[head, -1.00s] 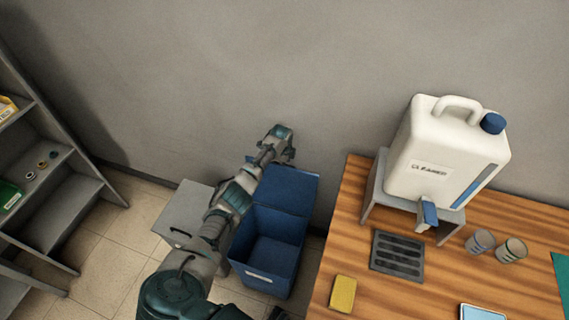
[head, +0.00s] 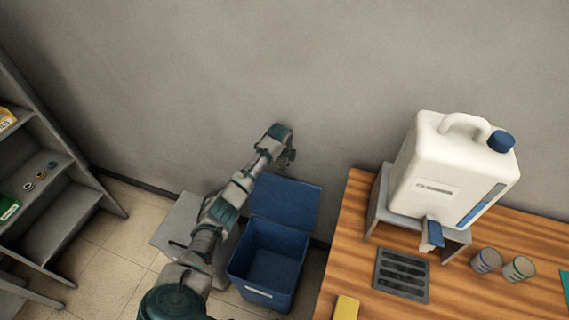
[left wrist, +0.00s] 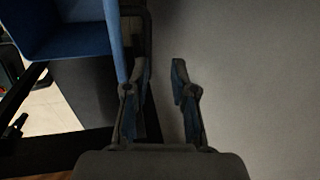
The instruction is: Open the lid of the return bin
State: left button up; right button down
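The blue return bin (head: 262,292) stands on the floor between a grey box and the wooden table. Its lid (head: 287,201) is raised and leans back toward the wall, so the inside is exposed. My left gripper (head: 287,157) is above the lid's upper edge, close to the wall. In the left wrist view my left gripper (left wrist: 160,75) has its fingers apart, with nothing between them. The lid (left wrist: 117,42) is seen nearly edge-on beside the left finger; I cannot tell whether they touch. My right gripper is out of view.
The wooden table (head: 349,222) at the right bears a white canister (head: 440,178) on a grey stand, a drain grate (head: 402,274) and two cups. The grey box (head: 177,222) is left of the bin. A shelf (head: 72,215) stands at far left. The wall is close behind the bin.

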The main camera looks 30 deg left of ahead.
pick_arm(q)
jog(key=v, duration=0.2)
jog(key=s+v, duration=0.1)
jog(key=v, duration=0.1)
jog(key=shift+d+r, duration=0.15)
